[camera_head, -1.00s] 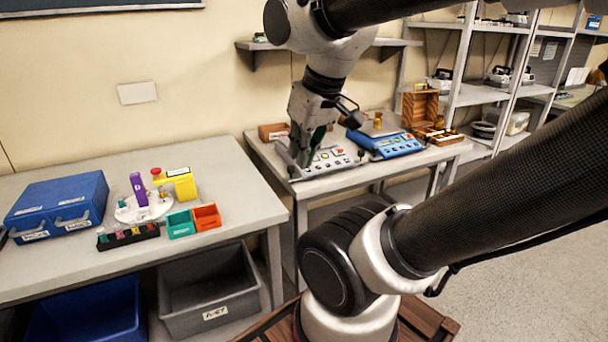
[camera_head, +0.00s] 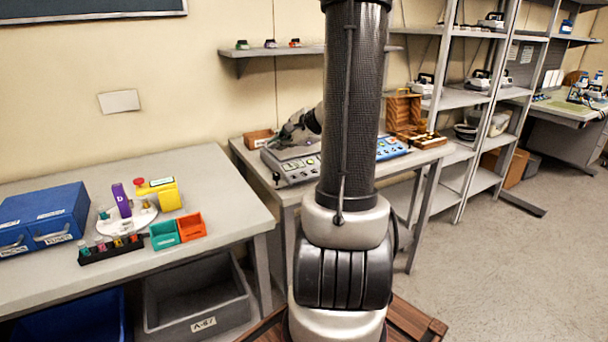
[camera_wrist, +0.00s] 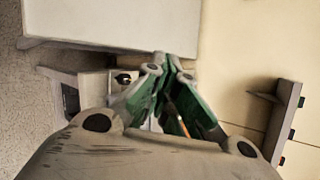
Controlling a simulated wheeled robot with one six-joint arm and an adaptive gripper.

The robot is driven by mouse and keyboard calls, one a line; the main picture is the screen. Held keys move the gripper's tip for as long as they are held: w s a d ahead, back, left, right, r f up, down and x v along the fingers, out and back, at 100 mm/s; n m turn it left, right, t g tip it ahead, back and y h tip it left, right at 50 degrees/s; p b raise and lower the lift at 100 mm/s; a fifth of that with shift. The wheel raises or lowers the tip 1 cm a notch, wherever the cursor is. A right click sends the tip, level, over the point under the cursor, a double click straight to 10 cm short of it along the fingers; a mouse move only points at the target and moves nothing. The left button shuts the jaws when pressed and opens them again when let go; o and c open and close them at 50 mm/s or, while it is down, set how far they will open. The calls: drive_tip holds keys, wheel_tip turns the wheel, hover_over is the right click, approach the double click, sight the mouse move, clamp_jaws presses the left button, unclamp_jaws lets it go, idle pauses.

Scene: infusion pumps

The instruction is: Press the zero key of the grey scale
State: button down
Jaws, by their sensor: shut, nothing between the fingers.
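The grey scale (camera_head: 298,172) stands on the right-hand bench in the head view. Its sloped front panel with several small keys faces me. My arm hides its right end, and I cannot make out which key is the zero key. My gripper (camera_head: 277,143) is over the back left of the scale, tilted, pointing left and down. Whether it touches the scale is unclear. In the wrist view my gripper (camera_wrist: 172,62) is shut and empty, its green-lined fingers meeting at the tips. I cannot identify the zero key in that view.
The blue scale (camera_head: 391,148) is partly behind my arm. A small wooden box (camera_head: 258,138) sits behind the grey scale. Wooden boxes (camera_head: 405,112) stand at the bench's right. A wall shelf (camera_head: 265,52) is above. The left bench (camera_head: 235,195) has bare surface at its right.

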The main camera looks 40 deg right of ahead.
drive_tip(key=d+f+m+h, duration=0.1)
drive_tip(key=d+m, duration=0.2)
drive_tip(key=d, duration=0.2)
drive_tip(key=d+f+m+t+h, duration=0.1)
drive_tip(key=d+f+m+h, duration=0.1)
drive_tip(key=d, duration=0.4)
drive_tip(key=shift+w+d+m, duration=0.25)
drive_tip(key=shift+m, duration=0.25)
drive_tip(key=shift+w+d+f, duration=0.1)
drive_tip(key=shift+w+f, duration=0.3)
drive_tip(key=shift+f, duration=1)
drive_tip(key=shift+w+d+f, duration=0.1)
drive_tip(key=shift+w+f, duration=0.25)
drive_tip(key=shift+f, duration=1.05)
drive_tip(key=shift+w+f, duration=0.4)
drive_tip(key=shift+f, duration=1)
drive_tip(key=shift+f, duration=0.1)
drive_tip(key=shift+w+f, duration=0.1)
drive_tip(key=shift+f, duration=0.2)
drive_tip(key=shift+w+f, duration=0.1)
drive_tip(key=shift+f, duration=0.2)
drive_tip(key=shift+s+r, duration=0.2)
drive_tip(key=shift+r, duration=0.5)
